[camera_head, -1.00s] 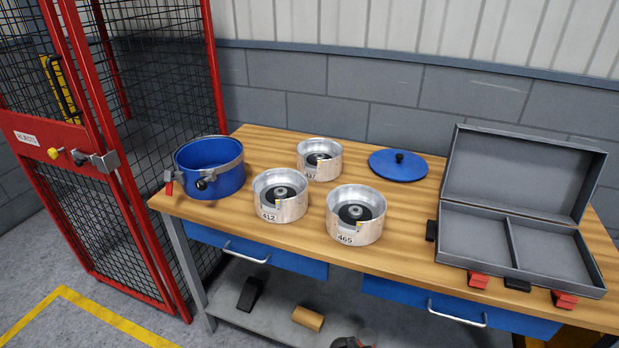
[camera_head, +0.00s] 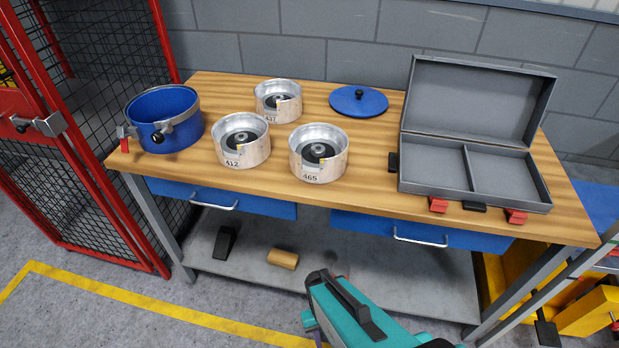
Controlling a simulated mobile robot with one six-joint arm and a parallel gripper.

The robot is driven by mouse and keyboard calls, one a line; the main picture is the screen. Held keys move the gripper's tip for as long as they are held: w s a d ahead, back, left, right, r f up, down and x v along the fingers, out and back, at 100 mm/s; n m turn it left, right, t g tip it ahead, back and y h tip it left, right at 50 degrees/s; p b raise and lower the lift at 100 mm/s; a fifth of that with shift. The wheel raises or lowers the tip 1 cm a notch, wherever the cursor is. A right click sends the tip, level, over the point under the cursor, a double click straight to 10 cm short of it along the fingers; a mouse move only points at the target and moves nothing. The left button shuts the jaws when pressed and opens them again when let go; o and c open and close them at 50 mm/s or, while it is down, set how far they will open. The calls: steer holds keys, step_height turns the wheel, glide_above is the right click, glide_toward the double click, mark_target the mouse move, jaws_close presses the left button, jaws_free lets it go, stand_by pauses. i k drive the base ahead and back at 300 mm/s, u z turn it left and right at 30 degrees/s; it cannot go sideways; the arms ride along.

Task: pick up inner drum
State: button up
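Three silver drums with dark hubs inside stand upright on the wooden workbench (camera_head: 380,185). The drum marked 412 (camera_head: 232,156) is at the front left, and the drum marked 465 (camera_head: 312,172) is to its right. The third drum (camera_head: 270,108) stands behind them, its label hard to read. Nothing marks which one is the inner drum. A teal part of my own arm shows at the bottom, below and in front of the bench. My gripper's fingers cannot be made out.
A blue pot with a clamp band (camera_head: 185,138) stands at the bench's left end. A blue lid (camera_head: 358,100) lies behind the drums. An open grey case (camera_head: 432,168) fills the right side. A red mesh cage (camera_head: 165,45) stands at left. A wooden block (camera_head: 283,258) lies on the lower shelf.

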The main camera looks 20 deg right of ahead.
mark_target(241, 141)
steer(key=k, duration=1.35)
steer(key=u, duration=0.35)
steer(key=i, duration=1.1)
steer(key=u, duration=0.8)
steer(key=i, duration=0.65)
steer(key=u, duration=0.25)
